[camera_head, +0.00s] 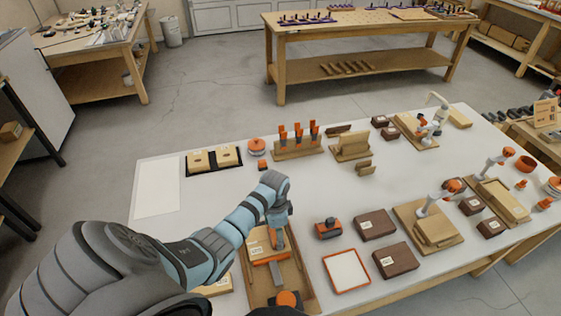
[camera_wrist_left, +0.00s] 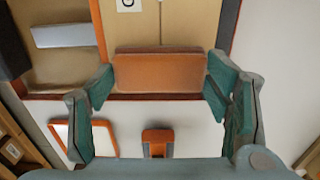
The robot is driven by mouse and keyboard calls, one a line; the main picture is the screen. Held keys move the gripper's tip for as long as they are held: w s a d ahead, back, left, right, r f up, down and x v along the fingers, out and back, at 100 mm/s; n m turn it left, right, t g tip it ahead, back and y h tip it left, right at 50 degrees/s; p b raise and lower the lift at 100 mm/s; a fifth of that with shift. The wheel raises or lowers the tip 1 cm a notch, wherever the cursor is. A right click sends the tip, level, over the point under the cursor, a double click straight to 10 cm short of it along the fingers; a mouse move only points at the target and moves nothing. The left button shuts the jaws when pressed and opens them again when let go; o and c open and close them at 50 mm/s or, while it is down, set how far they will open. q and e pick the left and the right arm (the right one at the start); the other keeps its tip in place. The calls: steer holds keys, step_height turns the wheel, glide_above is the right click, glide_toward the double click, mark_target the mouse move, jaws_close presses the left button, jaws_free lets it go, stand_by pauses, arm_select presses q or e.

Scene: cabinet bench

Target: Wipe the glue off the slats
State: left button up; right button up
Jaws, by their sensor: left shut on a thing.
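Pale wooden slats (camera_head: 261,247) lie side by side in a wooden tray (camera_head: 300,285) at the front of the bench. In the wrist view, the slats (camera_wrist_left: 185,22) meet at a thin dark seam. My left gripper (camera_head: 279,222) is above the slats' right part. In the wrist view, the left gripper (camera_wrist_left: 160,78) is shut on an orange-brown block (camera_wrist_left: 160,73), held between its teal fingers. I cannot tell whether the block touches the slats. I can make out no clear glue; the arm and block hide part of the surface. My right gripper is out of view.
A grey strip (camera_head: 277,274) lies in the tray's near part. To the right are an orange-framed white panel (camera_head: 347,270), an orange-and-dark tool (camera_head: 328,228) and brown boxes (camera_head: 376,224). A clamp rack (camera_head: 298,146) stands behind.

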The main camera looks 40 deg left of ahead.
arm_select(q)
steer(key=shift+s+a+f, duration=0.1)
steer(key=shift+s+a, duration=0.2)
steer(key=shift+s, duration=0.2)
steer(key=shift+s+a, duration=0.3)
steer(key=shift+s, duration=0.2)
steer(key=shift+s+a, duration=0.95)
steer(key=shift+s, duration=0.3)
steer(key=shift+s+a, duration=0.9)
steer(key=shift+s, duration=0.35)
steer(key=shift+r, duration=0.2)
steer(key=shift+r, duration=2.9)
steer(key=shift+f, duration=0.1)
